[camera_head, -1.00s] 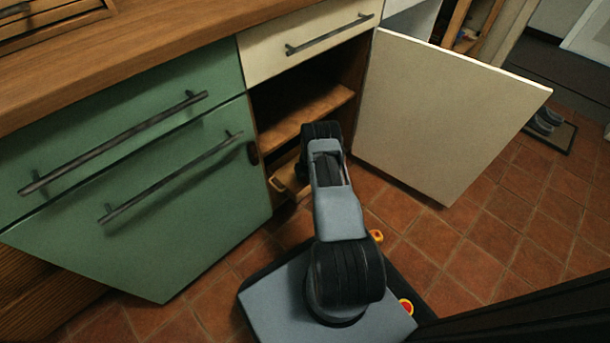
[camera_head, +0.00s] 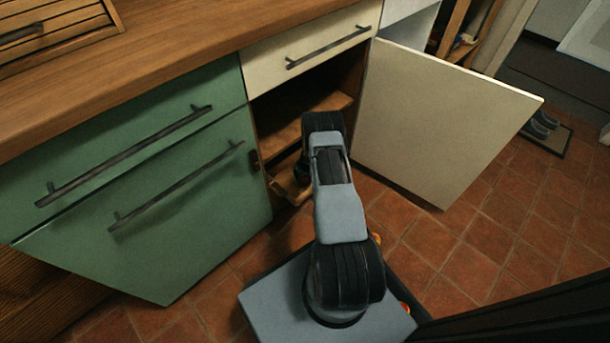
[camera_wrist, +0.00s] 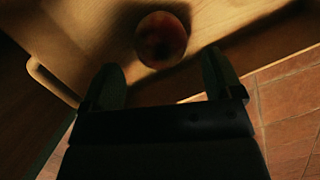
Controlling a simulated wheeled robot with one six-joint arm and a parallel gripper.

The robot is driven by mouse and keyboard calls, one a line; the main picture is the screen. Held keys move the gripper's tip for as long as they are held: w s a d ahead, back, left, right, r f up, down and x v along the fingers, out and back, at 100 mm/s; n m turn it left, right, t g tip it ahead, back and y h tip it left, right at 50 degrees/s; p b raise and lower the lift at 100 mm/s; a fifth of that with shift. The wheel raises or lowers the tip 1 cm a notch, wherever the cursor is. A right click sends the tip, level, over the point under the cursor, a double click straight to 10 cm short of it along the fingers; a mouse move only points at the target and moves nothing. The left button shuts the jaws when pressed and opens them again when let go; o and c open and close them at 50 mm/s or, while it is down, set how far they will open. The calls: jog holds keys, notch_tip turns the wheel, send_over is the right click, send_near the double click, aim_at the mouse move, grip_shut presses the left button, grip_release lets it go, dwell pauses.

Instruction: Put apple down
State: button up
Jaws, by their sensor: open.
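The apple (camera_wrist: 161,39) is dark red and round. In the wrist view it rests on a pale wooden surface (camera_wrist: 60,35) inside the cabinet, just beyond my fingertips. My gripper (camera_wrist: 164,82) is open, its two dark fingers apart with nothing between them. The apple appears clear of both fingers. In the head view my arm reaches into the lower part of the open cabinet, and the arm hides the apple and most of the gripper.
The cream cabinet door (camera_head: 435,120) stands open to the right of my arm. A wooden shelf (camera_head: 285,133) lies above the lower board. Green drawer fronts (camera_head: 150,200) stand at left. Tiled floor (camera_head: 480,240) is clear at right.

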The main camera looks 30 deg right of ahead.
aim_at(307, 184)
jog(key=p+v, duration=0.2)
jog(key=v, duration=0.4)
jog(key=shift+a, duration=0.1)
dwell(0.5)
